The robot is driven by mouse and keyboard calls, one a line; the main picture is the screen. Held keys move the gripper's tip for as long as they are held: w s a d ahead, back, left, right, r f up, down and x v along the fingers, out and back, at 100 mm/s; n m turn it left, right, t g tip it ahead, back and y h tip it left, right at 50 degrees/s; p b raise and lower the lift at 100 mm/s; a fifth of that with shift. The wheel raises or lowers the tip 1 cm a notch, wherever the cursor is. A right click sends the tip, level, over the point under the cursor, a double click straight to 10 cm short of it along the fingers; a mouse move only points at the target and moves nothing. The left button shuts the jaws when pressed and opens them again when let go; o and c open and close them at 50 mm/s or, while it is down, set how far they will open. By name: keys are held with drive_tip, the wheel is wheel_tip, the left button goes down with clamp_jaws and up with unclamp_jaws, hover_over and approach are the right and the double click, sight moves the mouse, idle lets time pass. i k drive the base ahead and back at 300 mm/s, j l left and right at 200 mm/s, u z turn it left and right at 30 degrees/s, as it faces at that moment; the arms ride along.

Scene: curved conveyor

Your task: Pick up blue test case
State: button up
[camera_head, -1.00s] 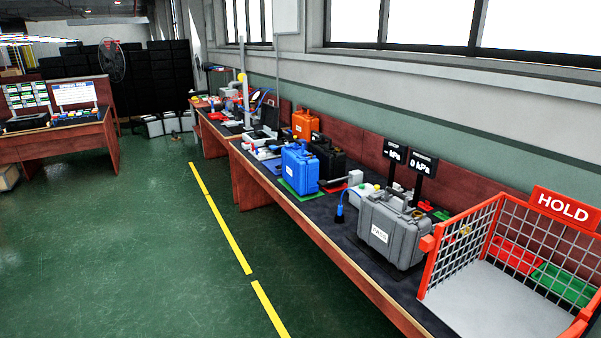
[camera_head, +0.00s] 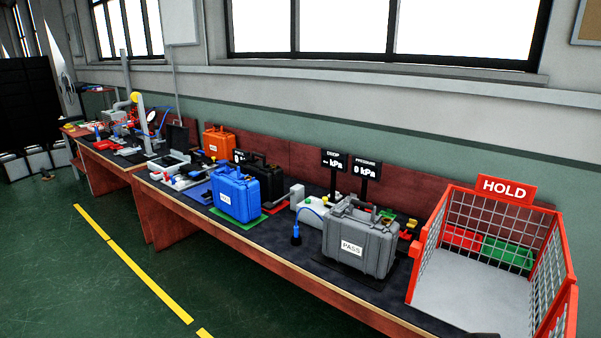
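The blue test case (camera_head: 237,197) stands upright on a green mat (camera_head: 246,224) on the long workbench, near its front edge. It has a handle on top and a white label on its front. A black case (camera_head: 266,183) stands close behind it to the right, partly hidden by it. My gripper is not in view.
A grey case labelled PASS (camera_head: 358,244) stands to the right, before two kPa displays (camera_head: 350,163). A red mesh HOLD cage (camera_head: 437,237) is at the bench's right end. An orange case (camera_head: 219,144) stands further back. The green floor (camera_head: 110,285) before the bench is clear.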

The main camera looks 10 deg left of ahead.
sight(237, 194)
drive_tip(key=i+j, duration=0.55)
drive_tip(key=j, duration=0.2)
drive_tip(key=i+j+u, duration=0.1)
drive_tip(key=i+j, duration=0.5)
drive_tip(key=j, duration=0.15)
drive_tip(key=i+j, duration=1.5)
drive_tip(key=i, duration=0.3)
drive_tip(key=j+u, duration=0.05)
